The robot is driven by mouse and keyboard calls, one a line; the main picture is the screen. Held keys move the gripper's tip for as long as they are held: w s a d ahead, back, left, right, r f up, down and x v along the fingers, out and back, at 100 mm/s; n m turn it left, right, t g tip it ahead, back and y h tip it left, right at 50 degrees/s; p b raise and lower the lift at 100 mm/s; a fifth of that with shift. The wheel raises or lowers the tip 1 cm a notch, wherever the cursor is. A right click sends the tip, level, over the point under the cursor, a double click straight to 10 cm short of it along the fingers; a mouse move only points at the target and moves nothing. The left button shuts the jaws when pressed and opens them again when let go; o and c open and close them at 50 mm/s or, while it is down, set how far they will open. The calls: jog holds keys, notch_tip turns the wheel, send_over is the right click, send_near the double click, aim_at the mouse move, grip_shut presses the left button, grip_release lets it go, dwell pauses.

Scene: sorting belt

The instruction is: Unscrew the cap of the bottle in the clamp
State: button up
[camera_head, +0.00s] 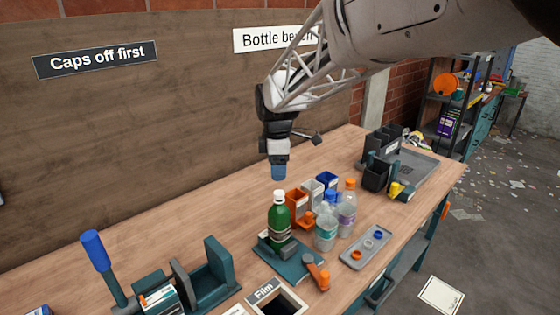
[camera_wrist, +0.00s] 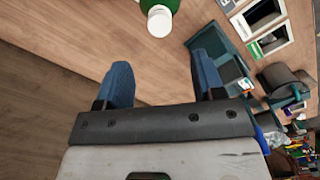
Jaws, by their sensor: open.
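A green bottle (camera_head: 279,214) with a white cap (camera_head: 279,194) stands upright in a teal clamp (camera_head: 292,262) with an orange-ended handle (camera_head: 319,273). The clamp grips the lower part of the bottle; its jaws are partly hidden. My gripper (camera_head: 278,172) hangs above the bottle, pointing down, with its fingertips a little above the cap. In the wrist view my gripper (camera_wrist: 163,72) shows two blue fingers spread apart with bare bench between them. The white cap (camera_wrist: 160,23) lies beyond the fingertips near the top edge, apart from them, with part of the green bottle (camera_wrist: 172,5) beside it.
Right of the clamp stand clear bottles with a blue cap (camera_head: 327,233) and an orange cap (camera_head: 347,212). Small bins, one orange (camera_head: 296,203), stand behind. A grey tray (camera_head: 352,258) holds loose caps. A blue-handled device (camera_head: 95,252) is at left.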

aim_at(277, 192)
jog(key=shift+m, duration=0.5)
jog(key=shift+f, duration=0.1)
jog(key=shift+f, duration=3.8)
jog(key=shift+c, duration=0.3)
jog(key=c, duration=0.9)
jog(key=shift+c, duration=0.2)
jog(key=shift+n, duration=0.3)
